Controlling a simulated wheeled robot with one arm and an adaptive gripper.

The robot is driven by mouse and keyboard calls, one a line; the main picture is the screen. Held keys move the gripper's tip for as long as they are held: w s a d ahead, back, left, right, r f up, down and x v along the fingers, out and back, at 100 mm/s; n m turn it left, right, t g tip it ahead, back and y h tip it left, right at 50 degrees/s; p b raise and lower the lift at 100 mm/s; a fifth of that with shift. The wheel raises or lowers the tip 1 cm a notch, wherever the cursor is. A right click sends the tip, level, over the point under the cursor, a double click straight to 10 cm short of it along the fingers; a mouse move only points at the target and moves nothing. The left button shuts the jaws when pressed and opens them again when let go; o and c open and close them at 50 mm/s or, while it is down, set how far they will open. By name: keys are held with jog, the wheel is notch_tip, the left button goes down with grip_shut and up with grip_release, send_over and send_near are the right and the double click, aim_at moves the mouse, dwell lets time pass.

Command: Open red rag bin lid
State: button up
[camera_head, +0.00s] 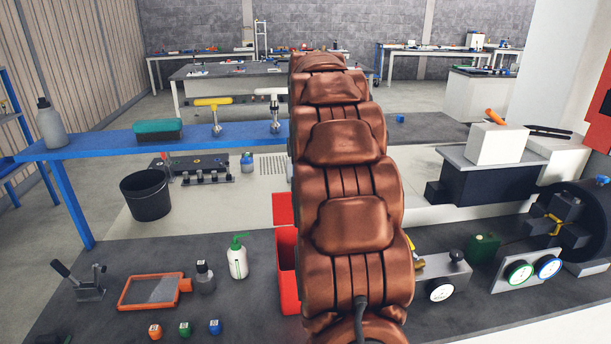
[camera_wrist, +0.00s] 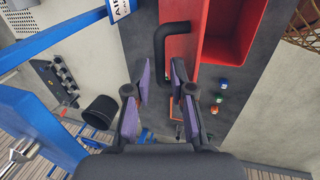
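The red rag bin (camera_head: 287,280) stands on the dark mat, partly hidden behind my arm in the head view. In the wrist view its open red cavity (camera_wrist: 232,30) shows at the top right. A flat red panel, which looks like the lid (camera_wrist: 182,25), lies beside the cavity; a red piece also shows behind the bin in the head view (camera_head: 283,208). A black bent handle (camera_wrist: 160,52) is at the panel's left edge. The head view hides my gripper.
A blue bench (camera_head: 100,148) with a teal brush and a grey bottle stands at left. A green-topped white bottle (camera_head: 238,258), an orange-framed tray (camera_head: 152,291) and small coloured blocks (camera_head: 184,328) lie left of the bin.

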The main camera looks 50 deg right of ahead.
jog(key=shift+w+f, duration=0.1)
jog(key=shift+f, duration=0.25)
grip_shut()
dwell(0.5)
